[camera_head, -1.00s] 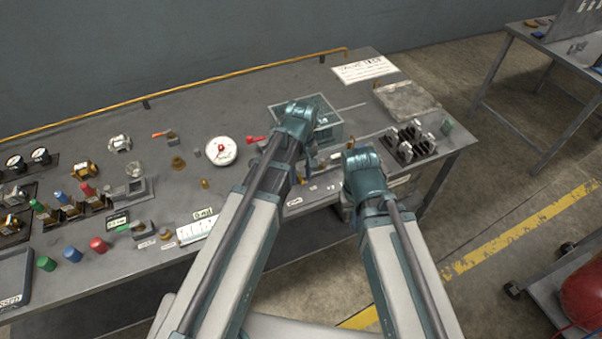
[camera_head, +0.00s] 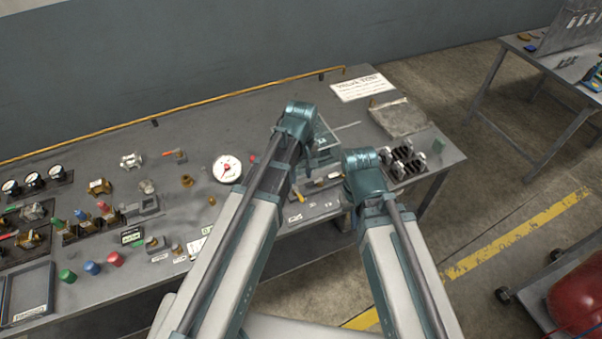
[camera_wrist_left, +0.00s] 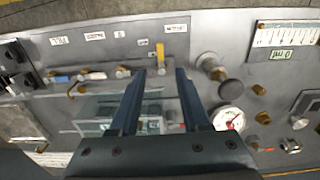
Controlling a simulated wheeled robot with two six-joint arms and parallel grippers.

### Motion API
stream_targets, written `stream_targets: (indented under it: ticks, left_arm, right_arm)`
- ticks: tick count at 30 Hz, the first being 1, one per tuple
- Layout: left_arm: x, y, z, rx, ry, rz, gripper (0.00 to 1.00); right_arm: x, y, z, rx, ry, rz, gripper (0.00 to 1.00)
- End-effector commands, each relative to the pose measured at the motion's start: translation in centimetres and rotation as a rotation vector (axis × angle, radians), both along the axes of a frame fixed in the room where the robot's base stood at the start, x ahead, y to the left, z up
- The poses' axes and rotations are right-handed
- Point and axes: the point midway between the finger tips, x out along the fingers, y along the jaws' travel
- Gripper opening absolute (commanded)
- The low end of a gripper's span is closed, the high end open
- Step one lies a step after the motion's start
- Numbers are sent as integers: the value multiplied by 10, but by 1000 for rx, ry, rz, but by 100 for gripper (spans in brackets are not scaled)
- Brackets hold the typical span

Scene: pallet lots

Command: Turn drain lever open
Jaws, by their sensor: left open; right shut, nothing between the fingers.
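In the left wrist view, a row of small valves with coloured handles runs along the bench's front edge under white labels. A yellow lever (camera_wrist_left: 160,52) stands at the right end of the row. White (camera_wrist_left: 95,76) and blue (camera_wrist_left: 60,79) handles are to its left. The label print is too small to tell which is the drain lever. My left gripper (camera_wrist_left: 161,75) is open and empty, its fingertips just short of the yellow lever, apart from it as far as I can see. In the head view my arms hide both grippers. The yellow lever (camera_head: 297,195) shows beside my left arm.
A clear-walled tank (camera_wrist_left: 105,110) lies below the valve row in the wrist view. A round gauge (camera_head: 227,168) and dark knob (camera_wrist_left: 231,87) are near. Several fittings and coloured caps (camera_head: 92,268) crowd the bench's left.

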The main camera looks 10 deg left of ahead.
Motion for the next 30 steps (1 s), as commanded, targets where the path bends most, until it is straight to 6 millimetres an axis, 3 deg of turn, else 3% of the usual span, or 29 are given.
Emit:
stream_targets:
  ticks: [1, 3, 9, 26, 30]
  left_arm:
    - [0, 0, 16, 0, 0, 0, 47]
    - [0, 0, 26, 0, 0, 0, 47]
    - [0, 0, 40, 0, 0, 0, 47]
    - [-1, 0, 39, 0, 0, -4, 47]
    - [-29, -13, 19, 16, 9, -164, 47]
  right_arm:
    - [0, 0, 16, 0, 0, 0, 0]
    - [0, 0, 26, 0, 0, 0, 0]
    - [0, 0, 40, 1, 0, -6, 0]
    - [0, 0, 39, 1, 0, -6, 0]
    - [0, 0, 19, 1, 0, -5, 0]
